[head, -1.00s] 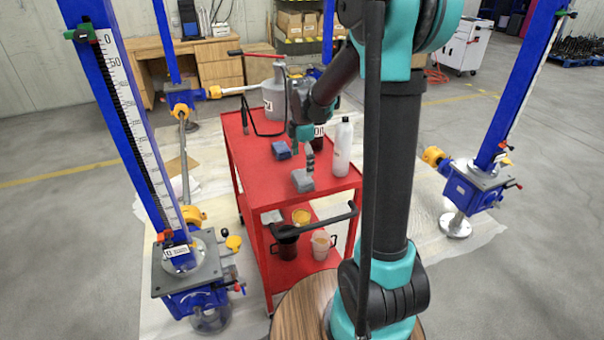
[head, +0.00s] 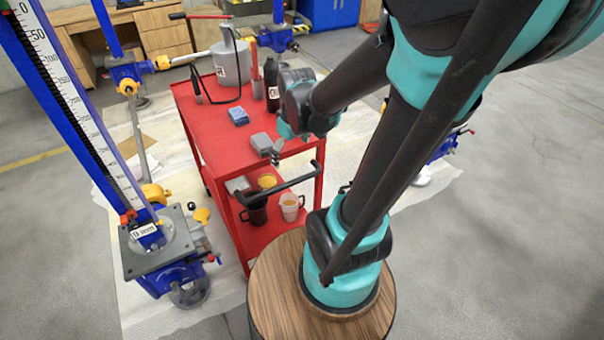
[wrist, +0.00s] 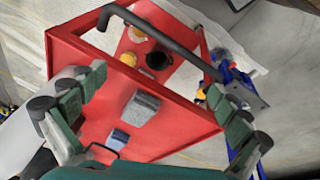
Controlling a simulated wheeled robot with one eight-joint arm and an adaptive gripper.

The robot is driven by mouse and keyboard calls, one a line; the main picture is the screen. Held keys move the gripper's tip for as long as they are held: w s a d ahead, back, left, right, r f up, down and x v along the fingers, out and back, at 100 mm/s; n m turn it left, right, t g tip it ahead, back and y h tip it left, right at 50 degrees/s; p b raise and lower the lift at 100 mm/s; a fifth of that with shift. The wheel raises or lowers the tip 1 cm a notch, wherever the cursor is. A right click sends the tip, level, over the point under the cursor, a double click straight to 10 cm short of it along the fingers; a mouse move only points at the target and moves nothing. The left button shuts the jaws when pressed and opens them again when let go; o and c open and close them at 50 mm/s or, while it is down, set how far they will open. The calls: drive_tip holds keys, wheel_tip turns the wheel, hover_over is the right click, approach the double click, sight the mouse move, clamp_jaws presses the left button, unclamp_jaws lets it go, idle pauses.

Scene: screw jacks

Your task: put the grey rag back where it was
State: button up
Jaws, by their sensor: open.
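The grey rag (head: 262,142) lies folded on the red cart's top, near its handle end. In the wrist view the grey rag (wrist: 140,107) sits between the open fingers in the picture, below them on the tray. My gripper (head: 277,154) is open and empty, over the handle end of the cart beside the rag; the arm hides part of it. My gripper (wrist: 156,84) shows both green fingers spread wide. I cannot tell whether a fingertip touches the rag in the head view; the wrist view shows them apart.
A blue folded cloth (head: 238,116) lies behind the grey rag. A dark bottle (head: 271,85) and a grey can (head: 230,62) stand farther back. The black cart handle (head: 280,186) sticks out; cups stand on the lower shelf.

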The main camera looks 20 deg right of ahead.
drive_tip(key=s+d+f+m+t, duration=0.1)
drive_tip(key=s+f+m, duration=0.3)
drive_tip(key=s+m, duration=0.2)
drive_tip(key=shift+s+d+m, duration=0.3)
drive_tip(key=shift+s+d, duration=0.1)
drive_tip(key=shift+s, duration=0.15)
idle(0.5)
